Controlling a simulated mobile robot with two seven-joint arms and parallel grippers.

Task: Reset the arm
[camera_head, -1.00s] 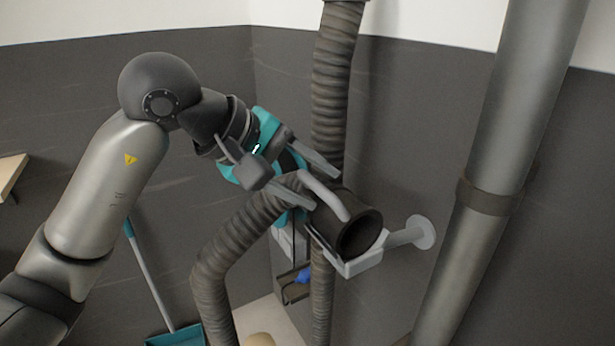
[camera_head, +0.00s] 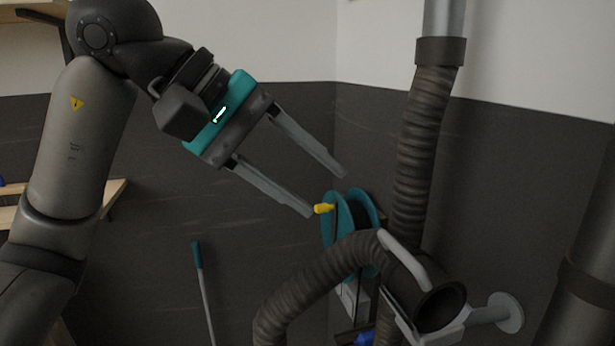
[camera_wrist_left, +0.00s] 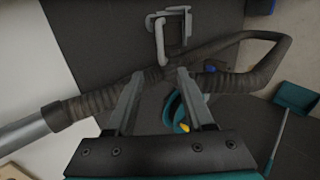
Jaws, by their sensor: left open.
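My left gripper (camera_head: 326,194) is open and empty in the head view, raised in the air with its fingers pointing down and to the right. A dark ribbed hose with a nozzle (camera_head: 432,302) at its end rests in a light grey wall holder (camera_head: 497,313), below and to the right of the fingers. The left wrist view shows my left gripper (camera_wrist_left: 157,74) with its two fingers apart. The hose (camera_wrist_left: 232,80) and the holder (camera_wrist_left: 172,22) lie beyond them. My right gripper is not in view.
A teal reel (camera_head: 334,224) with a yellow handle (camera_head: 324,208) is on the wall just past the fingertips. A vertical hose (camera_head: 421,150) and a thick pipe (camera_head: 590,240) stand to the right. A teal-handled pole (camera_head: 202,285) leans at lower left; shelves (camera_head: 100,205) are at left.

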